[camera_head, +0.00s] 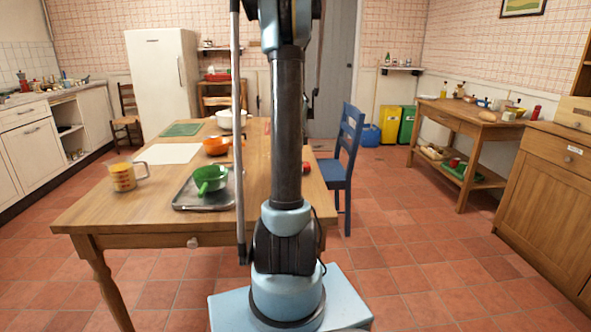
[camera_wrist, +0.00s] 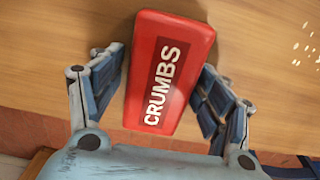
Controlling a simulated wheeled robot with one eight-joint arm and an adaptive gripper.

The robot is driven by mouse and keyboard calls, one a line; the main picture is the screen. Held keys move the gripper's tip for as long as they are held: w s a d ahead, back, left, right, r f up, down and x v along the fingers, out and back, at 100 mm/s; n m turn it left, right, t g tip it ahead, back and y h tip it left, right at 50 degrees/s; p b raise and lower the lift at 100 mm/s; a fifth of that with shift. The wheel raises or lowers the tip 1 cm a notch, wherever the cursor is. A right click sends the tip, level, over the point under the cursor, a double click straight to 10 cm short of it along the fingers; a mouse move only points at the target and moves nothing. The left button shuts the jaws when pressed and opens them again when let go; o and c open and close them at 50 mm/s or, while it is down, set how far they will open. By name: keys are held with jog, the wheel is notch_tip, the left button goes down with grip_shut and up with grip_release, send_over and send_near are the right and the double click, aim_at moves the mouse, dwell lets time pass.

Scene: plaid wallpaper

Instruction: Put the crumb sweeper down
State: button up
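The crumb sweeper, a red block with the white word CRUMBS on a dark label, is in the middle of the wrist view (camera_wrist: 190,35). It is seen against the wooden table top; whether its underside touches the table cannot be told. My gripper (camera_wrist: 165,72) has a finger on each side of it. A strip of wood shows between the left finger and the sweeper; the right fingertip is very close to its edge. The gripper looks open around it. In the head view my arm hides the gripper; a small red thing beside the arm may be the sweeper.
A blue chair (camera_head: 347,150) stands to the right. Pale crumbs (camera_wrist: 305,42) lie right of the sweeper.

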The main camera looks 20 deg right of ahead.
jog(key=shift+r, duration=0.15)
notch_tip(320, 180, up, 12)
jog(key=shift+r, duration=0.25)
jog(key=shift+w, duration=0.1)
dwell(0.6)
